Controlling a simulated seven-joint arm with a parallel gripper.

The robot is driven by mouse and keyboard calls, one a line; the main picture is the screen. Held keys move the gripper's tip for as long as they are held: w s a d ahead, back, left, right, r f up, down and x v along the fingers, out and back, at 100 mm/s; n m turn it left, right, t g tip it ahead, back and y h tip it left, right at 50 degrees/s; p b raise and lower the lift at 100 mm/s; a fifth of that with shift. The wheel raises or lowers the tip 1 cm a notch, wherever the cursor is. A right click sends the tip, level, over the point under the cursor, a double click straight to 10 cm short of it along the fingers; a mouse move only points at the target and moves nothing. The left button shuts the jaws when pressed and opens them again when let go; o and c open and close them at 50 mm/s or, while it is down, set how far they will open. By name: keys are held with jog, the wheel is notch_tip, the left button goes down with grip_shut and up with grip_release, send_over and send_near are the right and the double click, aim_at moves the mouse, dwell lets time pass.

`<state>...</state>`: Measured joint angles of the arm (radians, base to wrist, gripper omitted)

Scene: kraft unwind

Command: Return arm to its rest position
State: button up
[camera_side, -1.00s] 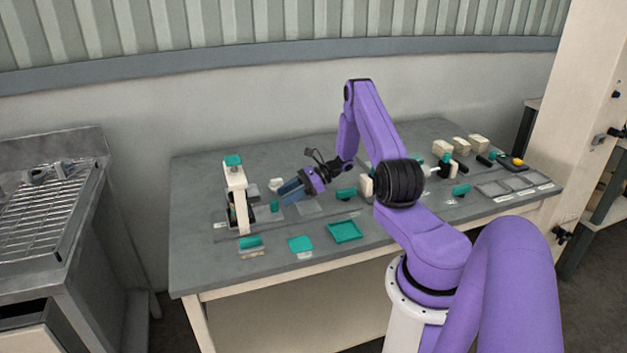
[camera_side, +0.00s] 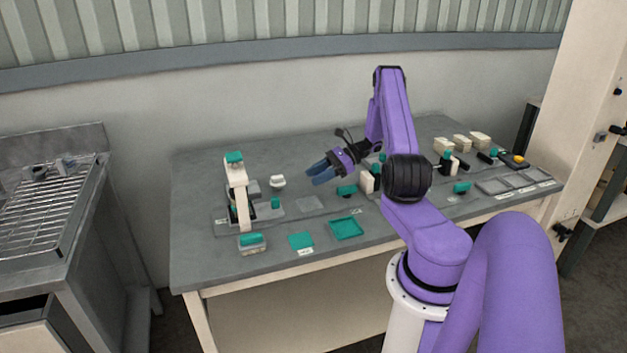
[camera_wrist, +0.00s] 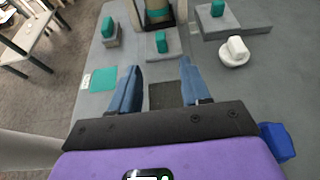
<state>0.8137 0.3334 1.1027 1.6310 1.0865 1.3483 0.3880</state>
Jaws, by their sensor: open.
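My gripper (camera_side: 318,173) has blue fingers and a purple body. It hangs above the middle of the grey table (camera_side: 195,265) in the side view, to the right of a white press-like stand (camera_side: 238,197) with a teal top. In the wrist view my gripper (camera_wrist: 162,88) shows its two blue fingers spread apart with nothing between them. A dark square patch (camera_wrist: 165,95) lies on the table below and beyond the fingers. My arm is raised and bent over the table's right half.
Near the front edge are a teal-topped block (camera_side: 251,243), a flat teal pad (camera_side: 301,240) and a teal tray (camera_side: 346,228). A white knobbed piece (camera_side: 278,182) stands behind. Cream blocks (camera_side: 461,143) and grey trays (camera_side: 492,186) are at the right. The front left table is bare.

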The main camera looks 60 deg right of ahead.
jog(key=a+r+n+g+h, duration=0.1)
jog(key=a+r+n+g, duration=0.25)
jog(key=a+n, duration=0.4)
jog(key=a+r+n+g, duration=0.3)
jog(key=a+n+g, duration=0.15)
jog(key=a, duration=0.65)
jog(key=a+r+n+g+h, duration=0.1)
jog(key=a+r+n+g, duration=0.3)
jog(key=a, duration=0.5)
jog(key=s+a+r+n+t+h, duration=0.1)
jog(key=s+a+n+h, duration=0.1)
jog(key=s+n, duration=0.5)
jog(key=s+a+r+n+t+h, duration=0.1)
jog(key=s+a+r+n+h, duration=0.1)
jog(key=s+a+n, duration=0.3)
jog(key=s+a+r+n+h, duration=0.2)
jog(key=s+a+n+h, duration=0.1)
jog(key=s+n, duration=0.7)
jog(key=shift+s+a+n+t, duration=0.15)
jog(key=shift+a+n+t, duration=0.25)
jog(key=shift+a+n, duration=0.35)
jog(key=shift+d, duration=0.1)
